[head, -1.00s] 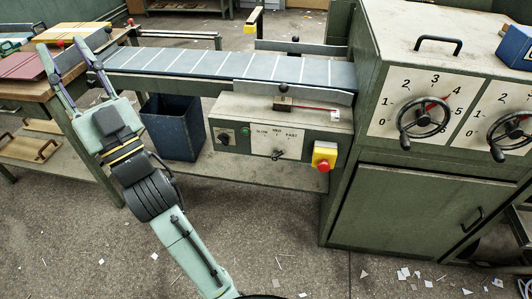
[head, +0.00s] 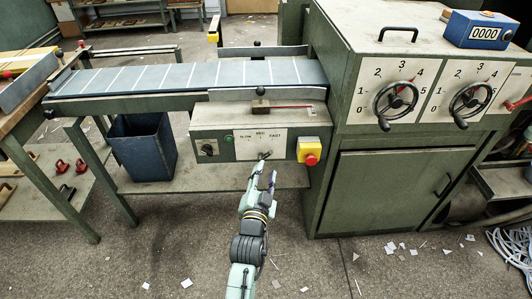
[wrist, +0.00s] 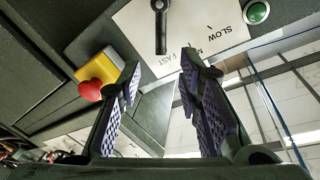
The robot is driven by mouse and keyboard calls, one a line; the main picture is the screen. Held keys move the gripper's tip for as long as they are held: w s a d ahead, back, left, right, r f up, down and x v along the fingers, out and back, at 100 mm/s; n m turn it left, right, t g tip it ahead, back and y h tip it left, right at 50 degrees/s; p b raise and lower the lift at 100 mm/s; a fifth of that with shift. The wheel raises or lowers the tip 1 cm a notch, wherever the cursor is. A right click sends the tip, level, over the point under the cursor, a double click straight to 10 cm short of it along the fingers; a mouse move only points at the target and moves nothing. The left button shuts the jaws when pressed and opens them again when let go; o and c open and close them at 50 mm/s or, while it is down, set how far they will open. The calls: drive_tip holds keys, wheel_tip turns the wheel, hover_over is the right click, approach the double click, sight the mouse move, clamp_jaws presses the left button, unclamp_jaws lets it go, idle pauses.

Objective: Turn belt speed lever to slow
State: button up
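The belt speed lever (head: 265,155) is a small dark handle on a white dial plate (head: 246,146) marked SLOW, MED and FAST, on the front of the control box under the belt. In the wrist view the black lever (wrist: 160,28) is closer, with its free end near the word FAST. My gripper (head: 266,172) is just in front of and below the plate. In the wrist view my gripper (wrist: 160,75) is open, its two fingers apart and nothing between them. The lever end is just beyond the gap, apparently not touched.
A red stop button on a yellow box (head: 309,150) sits right of the dial, close to one finger in the wrist view. A green button (wrist: 257,13) and a black knob (head: 208,148) are on the left. The cabinet (head: 395,190) stands right; a blue bin (head: 142,150) stands left.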

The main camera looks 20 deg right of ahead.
sight(270, 153)
drive_tip(key=p+x, duration=0.1)
drive_tip(key=x, duration=0.8)
clamp_jaws()
idle(0.4)
